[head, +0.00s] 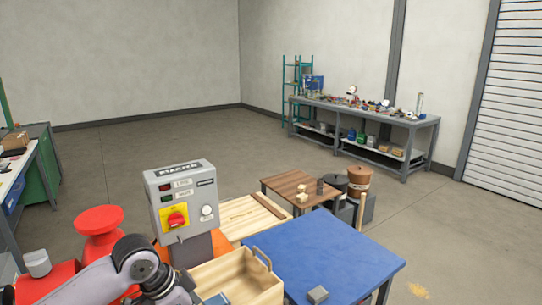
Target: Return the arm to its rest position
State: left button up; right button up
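One of my arms reaches in from the bottom left, and its grey links and dark joint show in front of the starter box. It looks like my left arm. Its gripper is not visible; the lower picture edge cuts the arm off. My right arm and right gripper are out of view. The grey starter box (183,196) stands upright just behind the arm, with a red rotary switch on a yellow plate (176,217).
A wooden box with a handle (240,278) stands beside a blue-topped table (330,255), which bears a small grey block (318,294). Red pump parts (100,225) are close to the arm on the left.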

pick_arm(q)
jog(key=s+d+f+n+t+h, duration=0.1)
jog(key=s+d+f+n, duration=0.1)
jog(key=s+d+f, duration=0.7)
jog(key=s+a+f+n+y, duration=0.2)
jog(key=s+a+f+n, duration=0.15)
jog(key=s+a, duration=0.45)
jog(key=s+a+f+n+y, duration=0.2)
jog(key=s+a+f+n, duration=0.15)
jog(key=s+a, duration=0.45)
jog(key=s+d+f+g+b, duration=0.1)
jog(key=s+f+b, duration=0.1)
jog(key=f, duration=1.3)
jog(key=s+d+f+b, duration=0.1)
jog(key=s+f, duration=0.1)
jog(key=f, duration=1.3)
jog(key=s+a+f+g+b, duration=0.1)
jog(key=s+a+f+b, duration=0.1)
jog(key=s+f, duration=1.3)
notch_tip(320, 180, down, 2)
jog(key=shift+s+a+y+b, duration=0.25)
jog(key=shift+s+y+b, duration=0.05)
jog(key=shift+s, duration=0.1)
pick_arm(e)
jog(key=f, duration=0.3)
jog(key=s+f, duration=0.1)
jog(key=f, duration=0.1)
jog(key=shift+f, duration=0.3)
